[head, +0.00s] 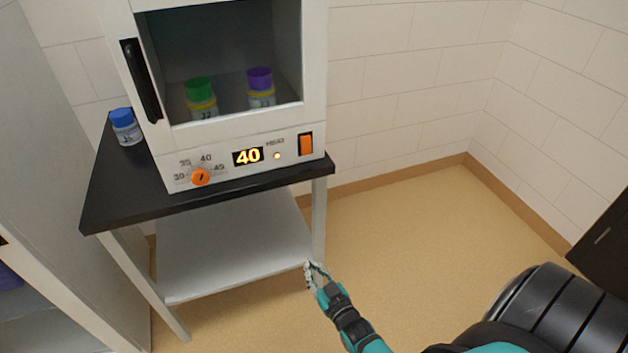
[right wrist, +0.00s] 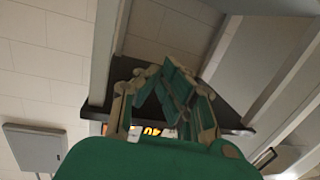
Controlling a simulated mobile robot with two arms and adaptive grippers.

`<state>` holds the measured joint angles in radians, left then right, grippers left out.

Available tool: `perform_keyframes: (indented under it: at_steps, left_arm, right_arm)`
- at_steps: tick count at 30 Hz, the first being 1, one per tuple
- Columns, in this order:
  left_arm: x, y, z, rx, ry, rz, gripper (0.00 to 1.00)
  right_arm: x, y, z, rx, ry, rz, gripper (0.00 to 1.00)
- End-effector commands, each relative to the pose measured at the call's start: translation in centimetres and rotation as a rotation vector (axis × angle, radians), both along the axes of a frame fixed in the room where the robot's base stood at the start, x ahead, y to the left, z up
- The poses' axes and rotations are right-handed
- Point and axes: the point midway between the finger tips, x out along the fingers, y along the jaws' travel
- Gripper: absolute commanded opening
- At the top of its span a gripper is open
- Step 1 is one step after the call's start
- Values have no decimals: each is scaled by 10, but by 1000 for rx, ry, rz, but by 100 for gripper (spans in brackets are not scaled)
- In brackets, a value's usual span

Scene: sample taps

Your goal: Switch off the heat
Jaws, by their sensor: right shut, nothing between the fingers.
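The white incubator (head: 240,130) stands on a black-topped table, with its front towards me. Its panel has an orange rocker switch (head: 306,144) at the right, a lit display (head: 248,156) reading 40, a small glowing lamp (head: 277,156) under the word HEAT, and an orange dial (head: 200,177) at the left. My right gripper (head: 315,270) is shut and empty, below the tabletop near the table's front right leg and well below the switch. In the right wrist view its fingers (right wrist: 165,80) are together, with part of the lit display behind. My left gripper is not in view.
The black tabletop (head: 110,200) has a front edge above my right gripper, and a lower shelf (head: 230,250) lies under it. A blue-capped bottle (head: 125,128) stands left of the incubator. Green-capped (head: 201,98) and purple-capped (head: 261,88) bottles are inside.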

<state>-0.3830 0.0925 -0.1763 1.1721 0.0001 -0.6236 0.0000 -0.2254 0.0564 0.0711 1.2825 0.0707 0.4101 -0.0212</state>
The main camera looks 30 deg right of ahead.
Motion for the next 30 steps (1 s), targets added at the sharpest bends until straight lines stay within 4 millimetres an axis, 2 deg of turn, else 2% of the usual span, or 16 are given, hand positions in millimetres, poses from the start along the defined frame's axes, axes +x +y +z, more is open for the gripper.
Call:
perform_keyframes:
  at_steps: [1, 3, 4, 6, 9, 13, 22, 26, 30]
  left_arm:
    - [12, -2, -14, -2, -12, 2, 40]
    - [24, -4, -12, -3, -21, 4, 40]
    - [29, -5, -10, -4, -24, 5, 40]
    - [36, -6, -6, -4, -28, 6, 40]
    - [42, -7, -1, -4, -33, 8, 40]
    - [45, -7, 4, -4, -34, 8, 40]
    - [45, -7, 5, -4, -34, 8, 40]
    - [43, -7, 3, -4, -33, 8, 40]
    - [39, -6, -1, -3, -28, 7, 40]
  right_arm:
    - [17, -15, 33, -13, -169, -31, 0]
    - [24, -32, 90, -35, -368, -66, 0]
    - [24, -38, 111, -45, -439, -80, 0]
    - [19, -48, 151, -65, -578, -103, 0]
    - [10, -56, 187, -84, -698, -123, 0]
    - [5, -59, 203, -93, -745, -130, 0]
    - [7, -59, 204, -93, -742, -129, 0]
    - [15, -61, 211, -93, -744, -128, 0]
    - [34, -65, 227, -94, -746, -128, 0]
